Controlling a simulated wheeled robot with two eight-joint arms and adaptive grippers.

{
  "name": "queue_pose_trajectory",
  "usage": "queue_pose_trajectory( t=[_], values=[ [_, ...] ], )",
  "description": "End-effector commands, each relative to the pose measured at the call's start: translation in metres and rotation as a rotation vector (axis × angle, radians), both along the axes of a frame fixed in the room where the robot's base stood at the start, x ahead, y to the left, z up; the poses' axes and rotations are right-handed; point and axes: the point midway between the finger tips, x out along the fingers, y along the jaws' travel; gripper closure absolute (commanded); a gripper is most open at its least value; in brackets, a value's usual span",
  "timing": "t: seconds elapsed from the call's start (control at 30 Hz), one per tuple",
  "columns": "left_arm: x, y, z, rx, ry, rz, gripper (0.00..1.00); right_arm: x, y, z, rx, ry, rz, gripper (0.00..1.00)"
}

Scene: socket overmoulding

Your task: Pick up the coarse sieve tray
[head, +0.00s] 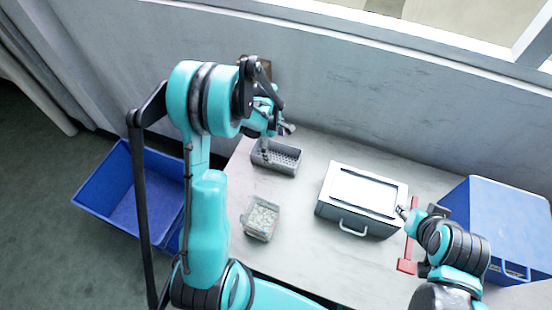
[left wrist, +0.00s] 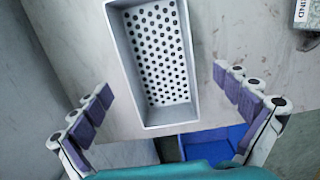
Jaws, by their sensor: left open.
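The coarse sieve tray, a grey rectangular tray with a perforated bottom (head: 276,158), sits on the white table near the wall. In the left wrist view its hole-patterned floor (left wrist: 160,60) is bare and the tray lies ahead of the fingers. My left gripper (head: 277,140) is above the tray, its arm reaching over from the left. In the left wrist view the left gripper (left wrist: 163,88) is open, with one purple-padded finger to each side of the tray's near end and nothing between them. My right gripper (head: 403,212) is beside the white-lidded box; its fingers are too small to read.
A small container with pale greenish contents (head: 261,218) stands nearer the front. A grey box with a white lid and handle (head: 360,195), a red bracket (head: 407,265) and a blue box (head: 500,225) are at right. A blue bin (head: 125,195) stands left of the table.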

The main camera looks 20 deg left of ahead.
Motion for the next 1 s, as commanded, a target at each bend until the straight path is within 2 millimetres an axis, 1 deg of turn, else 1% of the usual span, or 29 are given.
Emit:
queue_pose_trajectory(
  t=[0.2,0.3,0.4,0.57,0.6,0.67,0.7,0.8,1.0],
  values=[
    [0.001,-0.002,-0.031,0.000,-0.001,-0.001,0.00,0.000,0.000,-0.018,0.000,0.000,0.000,0.60],
    [0.002,-0.004,-0.045,0.000,-0.001,-0.002,0.00,0.000,0.000,-0.024,0.000,0.000,0.000,0.60],
    [0.001,-0.005,-0.050,0.000,-0.001,-0.002,0.00,0.000,0.000,-0.025,0.000,0.000,0.000,0.60],
    [0.001,-0.005,-0.049,0.000,-0.001,-0.002,0.00,0.000,0.000,-0.023,0.000,0.000,0.000,0.60],
    [0.001,-0.005,-0.049,0.000,-0.001,-0.002,0.05,0.000,0.000,-0.023,0.000,0.000,0.000,0.60],
    [0.001,-0.005,-0.049,0.000,-0.001,-0.002,0.21,0.000,0.000,-0.023,0.000,0.000,0.000,0.60],
    [0.001,-0.005,-0.049,0.000,-0.001,-0.002,0.32,0.000,0.000,-0.023,0.000,0.000,0.000,0.60],
    [0.001,-0.005,-0.049,0.000,-0.001,-0.002,0.55,0.000,0.000,-0.023,0.000,0.000,0.000,0.60],
    [0.001,-0.005,-0.049,0.000,-0.001,-0.002,0.56,0.000,0.000,-0.023,0.000,0.000,0.000,0.60]
  ],
)
